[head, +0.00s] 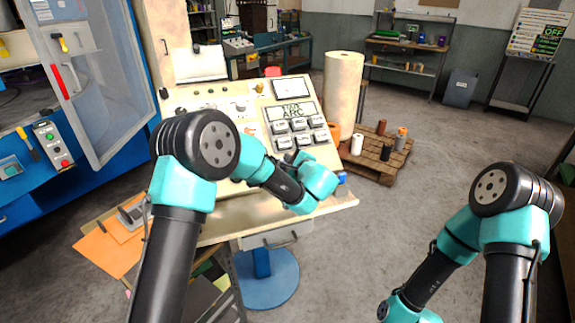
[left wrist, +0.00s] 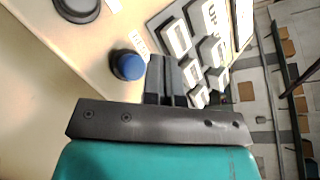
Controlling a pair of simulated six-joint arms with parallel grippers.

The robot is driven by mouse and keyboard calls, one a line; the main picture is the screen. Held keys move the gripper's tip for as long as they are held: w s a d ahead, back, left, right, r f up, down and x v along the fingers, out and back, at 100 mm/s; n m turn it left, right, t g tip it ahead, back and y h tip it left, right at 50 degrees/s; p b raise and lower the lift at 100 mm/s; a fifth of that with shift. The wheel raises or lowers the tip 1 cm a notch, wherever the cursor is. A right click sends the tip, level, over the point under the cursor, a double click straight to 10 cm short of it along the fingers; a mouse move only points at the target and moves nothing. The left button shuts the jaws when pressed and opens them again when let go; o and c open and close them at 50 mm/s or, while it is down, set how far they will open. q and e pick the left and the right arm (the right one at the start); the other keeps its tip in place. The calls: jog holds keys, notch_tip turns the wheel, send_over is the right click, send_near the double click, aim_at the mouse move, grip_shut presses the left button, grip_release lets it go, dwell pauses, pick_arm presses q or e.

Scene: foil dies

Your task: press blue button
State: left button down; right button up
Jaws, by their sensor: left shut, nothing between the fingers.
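The blue button (left wrist: 127,65) is a round blue cap on the cream console panel in the left wrist view. It lies just left of my left gripper's fingers (left wrist: 166,72), with a small gap in the picture; contact cannot be made out. The fingers are shut and empty. In the head view my left gripper (head: 299,156) is low over the console, below the keypad. The button cannot be made out for certain there; the gripper and wrist cover part of the panel. My right arm is at lower right, its fingers out of view.
Grey keypad keys (left wrist: 178,38) stand close to the right of my left fingers. A dark round knob (left wrist: 75,6) is at upper left. The console's panel (head: 185,98) carries other controls. A pallet with spools (head: 372,160) stands to the right, with open floor in front.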

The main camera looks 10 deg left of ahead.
pick_arm(q)
jog(key=shift+w+a+f, duration=0.25)
jog(key=shift+w+f, duration=0.15)
jog(key=shift+f, duration=0.3)
jog(key=shift+f, duration=0.1)
dwell(1.5)
jog(key=shift+w+a+f, duration=0.1)
jog(key=shift+w+f, duration=0.15)
jog(key=shift+w+a+f, duration=0.15)
jog(key=shift+w+f, duration=0.1)
jog(key=shift+f, duration=0.2)
dwell(1.2)
jog(key=shift+r, duration=0.1)
jog(key=shift+s+d+r, duration=0.25)
jog(key=shift+s+r, duration=0.25)
jog(key=shift+r, duration=0.2)
jog(key=s+r, duration=0.1)
jog(key=d+r, duration=0.1)
jog(key=s+r, duration=0.1)
jog(key=r, duration=0.1)
jog(key=shift+s+d, duration=0.15)
jog(key=shift+s, duration=0.15)
dwell(0.4)
